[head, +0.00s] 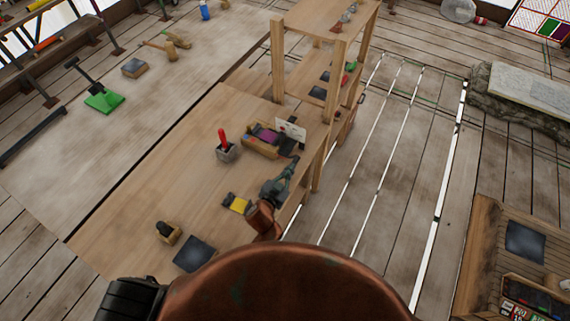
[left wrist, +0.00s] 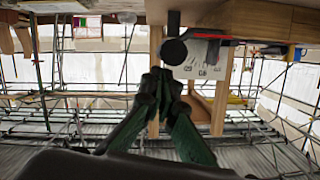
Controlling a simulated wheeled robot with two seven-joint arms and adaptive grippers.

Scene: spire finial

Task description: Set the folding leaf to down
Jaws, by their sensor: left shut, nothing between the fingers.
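The wooden bench (head: 185,165) stands below me in the head view, with a shelf frame on posts at its far end. I cannot tell for sure which panel is the folding leaf or how it stands. My left gripper (head: 290,168) is shut and empty over the right edge of the bench, near a white card (head: 290,130). In the left wrist view its dark green fingers (left wrist: 160,77) meet at the tips. A dark round part (left wrist: 174,51) shows just past the tips; I cannot tell whether they touch. My right gripper is not in view.
Near my left gripper are a wooden tray (head: 258,147), a grey block with a red handle (head: 226,150) and a yellow item (head: 239,205). A dark plate (head: 194,254) lies at the near end. Posts (head: 278,62) rise beyond. Plank floor is open to the right.

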